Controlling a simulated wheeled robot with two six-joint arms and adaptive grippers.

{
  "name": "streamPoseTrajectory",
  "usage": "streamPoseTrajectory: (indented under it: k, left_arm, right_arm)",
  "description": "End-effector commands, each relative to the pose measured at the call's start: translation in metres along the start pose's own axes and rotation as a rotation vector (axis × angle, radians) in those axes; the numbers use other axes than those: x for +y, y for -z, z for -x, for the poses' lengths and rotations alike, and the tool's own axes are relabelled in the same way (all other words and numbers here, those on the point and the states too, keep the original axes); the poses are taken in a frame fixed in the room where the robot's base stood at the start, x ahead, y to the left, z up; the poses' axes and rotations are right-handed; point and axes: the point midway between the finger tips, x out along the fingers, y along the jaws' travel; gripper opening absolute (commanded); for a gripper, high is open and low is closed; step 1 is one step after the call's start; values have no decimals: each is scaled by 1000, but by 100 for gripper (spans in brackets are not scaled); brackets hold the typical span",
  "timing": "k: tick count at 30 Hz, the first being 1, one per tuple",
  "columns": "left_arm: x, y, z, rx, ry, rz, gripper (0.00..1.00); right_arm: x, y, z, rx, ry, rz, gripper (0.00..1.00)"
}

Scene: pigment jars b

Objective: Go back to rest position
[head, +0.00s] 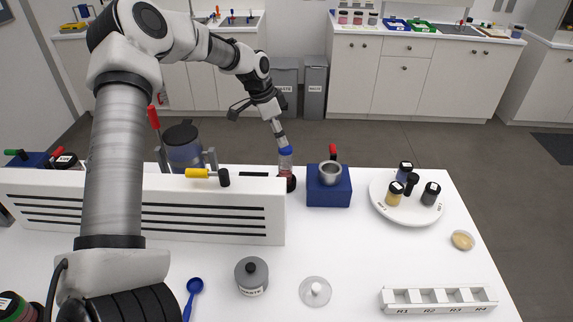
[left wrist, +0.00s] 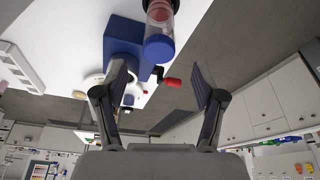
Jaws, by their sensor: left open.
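My left gripper (head: 258,120) is at the far side of the white workbench, at the end of my long arm that comes in from the left. In the left wrist view its two fingers (left wrist: 158,72) are spread wide with nothing gripped between them. A dark reddish jar with a blue cap (head: 286,160) stands at the right end of the slotted white rack, close to the gripper. In the left wrist view the blue cap (left wrist: 159,48) is beyond the fingertips, apart from them. My right gripper does not show.
The slotted white rack (head: 215,208), a blue block with a metal cup (head: 329,193), and a round white plate (head: 378,200) with several jars occupy the bench. A labelled R1–R4 holder (head: 438,299), a grey waste jar (head: 251,274) and a blue spoon (head: 194,288) lie nearer.

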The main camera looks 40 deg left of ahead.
Motion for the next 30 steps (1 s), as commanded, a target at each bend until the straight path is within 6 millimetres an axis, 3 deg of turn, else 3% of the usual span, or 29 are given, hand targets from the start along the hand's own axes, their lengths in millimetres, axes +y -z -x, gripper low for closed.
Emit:
streamPoseTrajectory:
  k: [3, 9, 20, 30]
  left_arm:
    - [0, 1, 33, 5, 2, 0, 70]
    - [0, 0, 69, 1, 1, -1, 70]
    - [0, 0, 76, -1, 0, 0, 70]
    - [0, 18, 136, -1, 0, 0, 70]
  right_arm:
    - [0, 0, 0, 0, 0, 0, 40]
    - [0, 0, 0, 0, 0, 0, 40]
    - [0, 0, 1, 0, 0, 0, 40]
    - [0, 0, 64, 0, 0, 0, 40]
